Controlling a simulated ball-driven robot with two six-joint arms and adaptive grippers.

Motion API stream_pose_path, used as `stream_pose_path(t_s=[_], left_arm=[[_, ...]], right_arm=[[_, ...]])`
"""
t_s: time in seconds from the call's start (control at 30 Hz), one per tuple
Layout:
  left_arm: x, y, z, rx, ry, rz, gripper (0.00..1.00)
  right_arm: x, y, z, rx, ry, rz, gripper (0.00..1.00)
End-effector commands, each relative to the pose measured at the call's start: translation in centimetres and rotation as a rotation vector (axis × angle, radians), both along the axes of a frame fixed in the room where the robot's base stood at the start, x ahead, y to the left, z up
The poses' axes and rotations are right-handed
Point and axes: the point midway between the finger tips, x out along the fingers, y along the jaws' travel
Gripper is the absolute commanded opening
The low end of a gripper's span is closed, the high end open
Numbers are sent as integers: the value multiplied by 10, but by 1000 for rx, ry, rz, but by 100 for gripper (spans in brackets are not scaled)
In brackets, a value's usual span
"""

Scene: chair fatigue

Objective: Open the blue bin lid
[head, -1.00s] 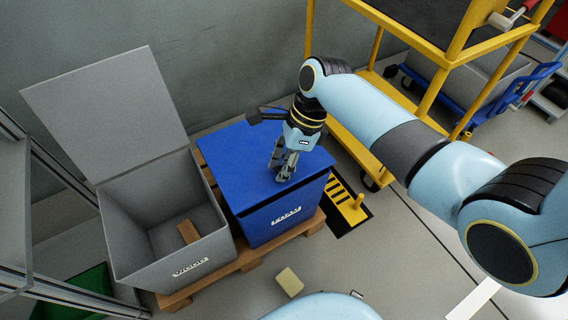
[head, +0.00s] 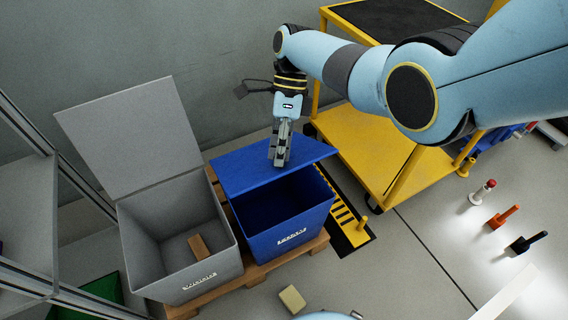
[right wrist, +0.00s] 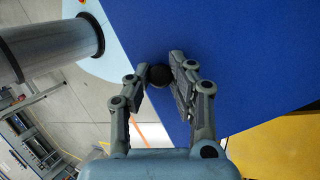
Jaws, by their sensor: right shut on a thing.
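The blue bin (head: 285,215) stands on a wooden pallet, to the right of the grey bin. Its blue lid (head: 245,168) is partly raised at the back, and the dark inside of the bin shows in front of it. My right gripper (head: 280,160) is at the lid's upper face. In the right wrist view the fingers (right wrist: 162,78) are closed around a small dark round knob (right wrist: 160,75) on the blue lid (right wrist: 240,60). In the head view the fingers hide the knob. My left gripper is not in view.
The grey bin (head: 228,255) stands open on the left, with a wooden block (head: 199,246) inside. The pallet (head: 272,262) lies beneath both bins. A yellow cart (head: 385,165) is close behind on the right. A small block (head: 292,299) lies on the floor in front.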

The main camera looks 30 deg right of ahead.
Motion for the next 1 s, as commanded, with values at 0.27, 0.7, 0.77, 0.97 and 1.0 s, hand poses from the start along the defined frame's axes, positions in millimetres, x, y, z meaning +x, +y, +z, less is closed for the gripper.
stream_pose_path(t_s=[0.27,0.7,0.77,0.97,1.0], left_arm=[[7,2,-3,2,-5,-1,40],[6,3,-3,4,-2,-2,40],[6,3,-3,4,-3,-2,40],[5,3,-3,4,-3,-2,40],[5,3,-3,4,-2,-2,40]], right_arm=[[9,0,9,-3,62,-1,0],[10,0,11,-4,67,-1,0],[11,0,11,-4,67,-1,26],[11,0,11,-3,66,0,45],[11,0,11,-3,66,0,45]])
